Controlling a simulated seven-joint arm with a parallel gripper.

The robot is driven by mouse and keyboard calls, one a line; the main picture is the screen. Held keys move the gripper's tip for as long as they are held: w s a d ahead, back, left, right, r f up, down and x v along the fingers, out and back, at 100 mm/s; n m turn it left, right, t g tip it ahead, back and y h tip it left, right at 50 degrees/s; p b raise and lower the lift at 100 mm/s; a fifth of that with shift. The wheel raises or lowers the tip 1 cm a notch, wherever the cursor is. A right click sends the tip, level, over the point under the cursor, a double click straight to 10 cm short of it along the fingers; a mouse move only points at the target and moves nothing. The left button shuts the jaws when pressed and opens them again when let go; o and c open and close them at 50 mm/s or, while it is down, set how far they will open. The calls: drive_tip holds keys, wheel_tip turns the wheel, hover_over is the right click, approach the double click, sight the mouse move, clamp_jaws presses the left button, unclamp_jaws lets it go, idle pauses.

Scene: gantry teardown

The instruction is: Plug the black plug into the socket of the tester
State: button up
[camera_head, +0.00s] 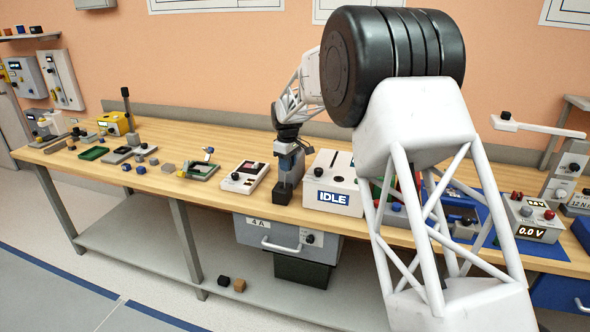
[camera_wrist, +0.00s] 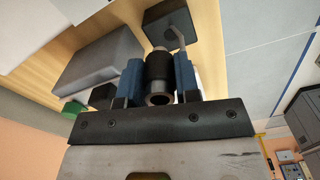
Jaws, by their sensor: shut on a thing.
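My gripper (camera_head: 287,170) is low over the bench's front edge, between two white boxes. In the wrist view its blue fingers (camera_wrist: 158,80) are shut on a black cylindrical piece with grey metal ends, which I take as the black plug (camera_wrist: 159,68). In the head view the fingers largely hide it. A black block (camera_head: 283,194) shows just below the fingers; I cannot tell whether they touch. A white box marked IDLE (camera_head: 333,183) stands just right of the gripper. I cannot tell for sure which box is the tester, and no socket opening is clear.
A white device with a dark screen (camera_head: 245,177) stands left of the gripper. A drawer unit marked 4A (camera_head: 280,239) hangs below. Boxes reading 0.0 V (camera_head: 528,225) stand far right. Small blocks and a green tray (camera_head: 92,153) lie left. My arm hides part of the right bench.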

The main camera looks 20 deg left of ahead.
wheel_tip(320, 180, up, 7)
hover_over(339, 179)
drive_tip(key=shift+f, duration=0.1)
drive_tip(key=shift+f, duration=0.15)
drive_tip(key=shift+f, duration=2.6)
drive_tip(key=shift+a+f, duration=0.1)
drive_tip(key=shift+f, duration=1.35)
drive_tip(key=o, duration=1.1)
drive_tip(key=shift+r, duration=3.85)
